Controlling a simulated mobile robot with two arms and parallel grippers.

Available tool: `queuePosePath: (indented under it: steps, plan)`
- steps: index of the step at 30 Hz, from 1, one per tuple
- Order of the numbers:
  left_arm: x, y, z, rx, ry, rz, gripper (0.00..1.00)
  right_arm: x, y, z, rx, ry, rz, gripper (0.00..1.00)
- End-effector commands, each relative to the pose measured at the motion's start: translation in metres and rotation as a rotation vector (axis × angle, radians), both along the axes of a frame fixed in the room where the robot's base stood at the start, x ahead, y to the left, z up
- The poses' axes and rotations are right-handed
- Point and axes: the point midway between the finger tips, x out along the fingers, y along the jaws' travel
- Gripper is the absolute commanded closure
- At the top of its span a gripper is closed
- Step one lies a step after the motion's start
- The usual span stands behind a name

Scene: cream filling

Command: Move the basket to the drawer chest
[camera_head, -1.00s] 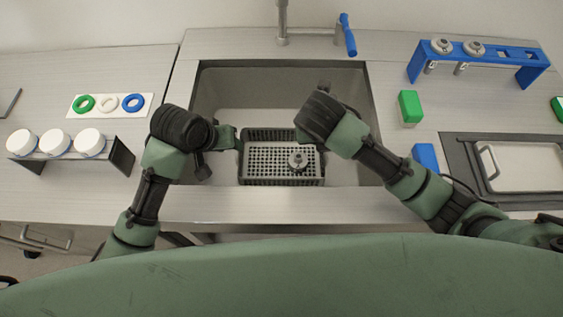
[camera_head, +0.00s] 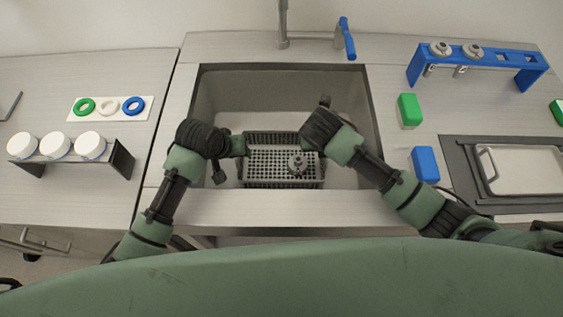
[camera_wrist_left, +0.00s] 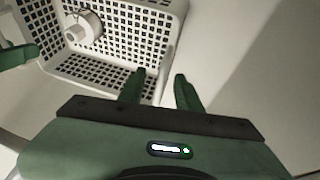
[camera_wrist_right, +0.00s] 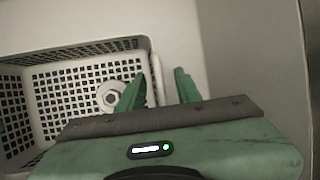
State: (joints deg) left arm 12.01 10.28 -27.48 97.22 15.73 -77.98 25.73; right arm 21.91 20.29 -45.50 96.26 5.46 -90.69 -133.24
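A grey perforated basket (camera_head: 283,181) sits in the sink with a small round metal part (camera_head: 297,162) inside it. My left gripper (camera_head: 240,146) is at the basket's left end. In the left wrist view its fingers (camera_wrist_left: 160,88) are apart, with the basket's end wall between them. My right gripper (camera_head: 318,150) is at the right end, its tips largely hidden by the wrist. In the right wrist view its fingers (camera_wrist_right: 157,85) are apart, on either side of the basket's end wall (camera_wrist_right: 157,72). I cannot identify the drawer chest for certain.
The sink (camera_head: 345,95) surrounds the basket, with a faucet (camera_head: 283,25) behind. Green (camera_head: 409,110) and blue (camera_head: 425,163) blocks and a tray (camera_head: 525,167) are on the right counter. A rack of white round pieces (camera_head: 57,146) is left. A cabinet front with handles (camera_head: 40,238) shows lower left.

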Motion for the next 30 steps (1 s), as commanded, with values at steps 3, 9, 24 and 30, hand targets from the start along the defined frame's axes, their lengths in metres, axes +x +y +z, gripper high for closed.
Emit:
queuePosePath:
  steps: [3,9,24,30]
  plan:
    - [0.0007,-0.0005,-0.0009,0.0,-0.001,-0.001,0.66,0.0003,-0.0004,-0.0015,0.0,0.001,0.0,0.66]
    - [0.0006,-0.0003,-0.0008,0.0,-0.001,-0.001,0.74,0.0002,-0.0003,-0.0014,0.0,0.001,0.0,0.74]
    - [0.0005,-0.0015,-0.0002,-0.004,-0.001,-0.001,1.0,0.0,0.0009,-0.0013,0.003,0.001,0.002,1.0]
    - [0.0004,-0.0021,0.0,-0.005,-0.001,-0.002,1.0,-0.0002,0.0014,-0.0014,0.003,0.001,0.002,1.0]
